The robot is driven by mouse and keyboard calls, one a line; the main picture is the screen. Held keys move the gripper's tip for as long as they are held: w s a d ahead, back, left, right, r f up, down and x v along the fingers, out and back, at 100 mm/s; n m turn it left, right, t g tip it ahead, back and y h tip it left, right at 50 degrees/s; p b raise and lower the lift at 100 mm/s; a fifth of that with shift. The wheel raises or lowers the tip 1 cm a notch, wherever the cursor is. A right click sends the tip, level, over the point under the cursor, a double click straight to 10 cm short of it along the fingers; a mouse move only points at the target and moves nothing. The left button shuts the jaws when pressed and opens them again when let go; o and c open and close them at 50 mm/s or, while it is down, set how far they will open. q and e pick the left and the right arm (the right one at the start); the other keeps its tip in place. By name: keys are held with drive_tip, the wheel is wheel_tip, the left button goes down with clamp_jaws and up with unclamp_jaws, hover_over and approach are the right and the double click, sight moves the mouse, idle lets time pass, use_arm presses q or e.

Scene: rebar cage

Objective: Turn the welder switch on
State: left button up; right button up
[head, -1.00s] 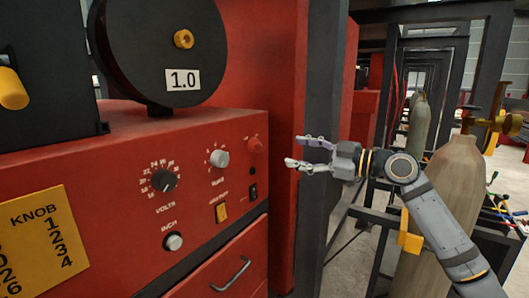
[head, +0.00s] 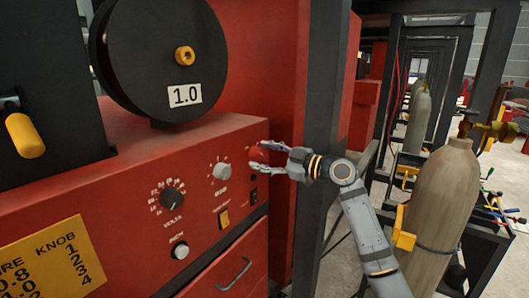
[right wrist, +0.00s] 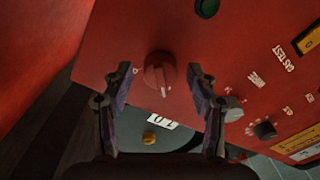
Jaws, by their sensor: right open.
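The red welder's front panel (head: 130,215) carries a red rotary knob (right wrist: 158,70) with small white marks beside it, which I take as the switch. In the right wrist view it sits upper middle, between the open fingers. My right gripper (head: 261,156) is open at the panel's upper right corner, its fingers around or just in front of that knob, partly hiding it in the head view. I cannot tell whether the fingers touch it. My left gripper is not in view.
A dark post (head: 322,120) and gas cylinder (head: 440,200) stand right.

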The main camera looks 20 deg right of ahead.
drive_tip(key=shift+c, duration=0.5)
drive_tip(key=c, duration=1.1)
